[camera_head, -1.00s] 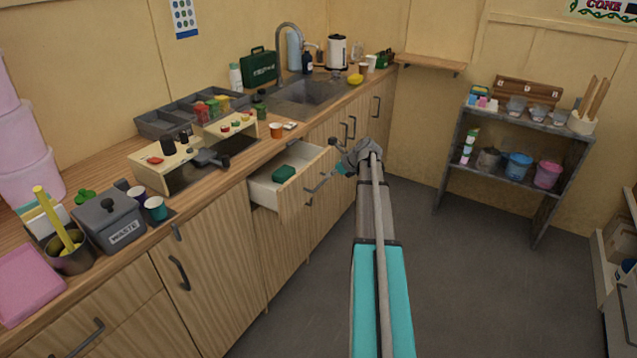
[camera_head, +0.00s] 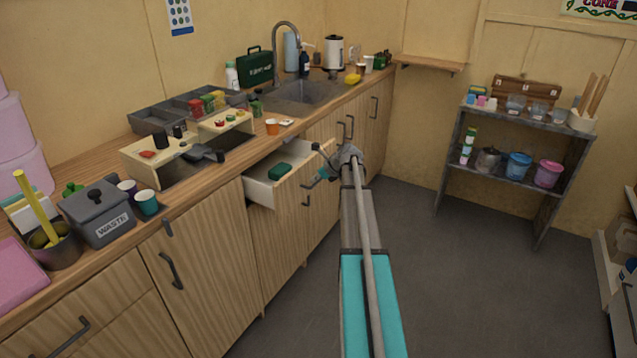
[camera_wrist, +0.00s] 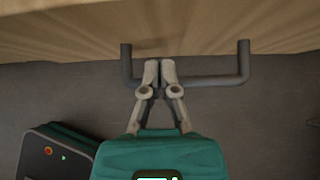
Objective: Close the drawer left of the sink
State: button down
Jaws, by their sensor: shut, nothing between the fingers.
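The drawer (camera_head: 262,190) left of the sink (camera_head: 303,92) stands pulled out under the counter. A small dark green item (camera_head: 279,172) lies inside it. My gripper (camera_head: 306,186) is in front of the drawer's wooden front, partly hidden by my own wrist in the head view. In the wrist view, my gripper (camera_wrist: 159,72) has its two fingertips together with nothing between them.
A cupboard door (camera_head: 205,270) is shut left of the drawer. A shelf unit (camera_head: 515,150) stands right. The floor (camera_head: 450,290) between is clear.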

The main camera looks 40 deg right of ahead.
jog(key=shift+b+x, duration=0.4)
jog(key=shift+x, duration=0.45)
